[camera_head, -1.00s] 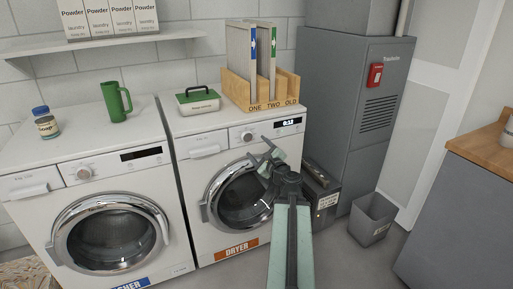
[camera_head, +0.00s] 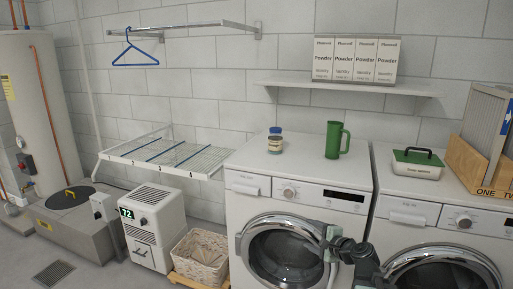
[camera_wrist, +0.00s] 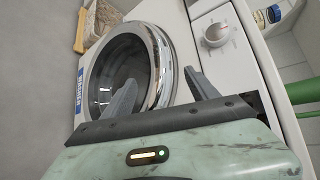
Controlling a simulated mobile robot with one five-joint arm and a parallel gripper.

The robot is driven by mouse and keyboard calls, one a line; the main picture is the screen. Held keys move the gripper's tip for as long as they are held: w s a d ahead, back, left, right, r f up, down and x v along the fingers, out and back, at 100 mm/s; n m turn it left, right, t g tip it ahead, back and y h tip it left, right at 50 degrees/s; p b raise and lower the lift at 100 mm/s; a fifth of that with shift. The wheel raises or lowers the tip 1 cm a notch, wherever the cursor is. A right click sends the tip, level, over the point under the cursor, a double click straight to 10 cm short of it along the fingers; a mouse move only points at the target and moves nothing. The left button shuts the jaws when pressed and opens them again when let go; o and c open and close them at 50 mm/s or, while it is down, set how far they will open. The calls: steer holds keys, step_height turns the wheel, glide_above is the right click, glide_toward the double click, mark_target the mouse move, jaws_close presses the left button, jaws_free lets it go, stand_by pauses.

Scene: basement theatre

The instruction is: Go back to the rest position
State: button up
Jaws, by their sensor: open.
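My gripper (camera_head: 334,243) is open and empty in the head view, at the right side of the washer's round door. It also shows in the wrist view (camera_wrist: 160,88), with two grey fingers spread apart and nothing between them. The white washer (camera_head: 250,208) stands behind it, its round glass door closed. The dryer (camera_head: 405,213) is to the right, partly hidden by my arm and cut by the picture edge. In the wrist view, the washer's door (camera_wrist: 158,55) and dial (camera_wrist: 216,34) lie beyond the fingers. I cannot tell the exact gap to the washer.
A jar (camera_head: 275,145) and a green mug (camera_head: 334,140) stand on the washer. A green-lidded box (camera_head: 417,165) and a wooden rack (camera_head: 474,165) stand on the dryer. A dehumidifier (camera_head: 150,240) and a basket (camera_head: 202,250) stand left of the washer. Floor at lower left is partly clear.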

steer(key=s+a+f+n+g+h, duration=0.2)
steer(key=s+a+f+n+g, duration=0.8)
steer(key=a+f, duration=0.3)
steer(key=s+d+f+n+g+h, duration=0.25)
steer(key=s+d+n+h, duration=0.2)
steer(key=s+d, duration=0.4)
step_height(320, 180, up, 32)
steer(key=n+p, duration=0.1)
steer(key=p, duration=3.1)
steer(key=shift+r+n+p, duration=0.2)
steer(key=shift+n+p, duration=0.1)
steer(key=shift+n, duration=0.05)
steer(key=shift+w+f, duration=0.1)
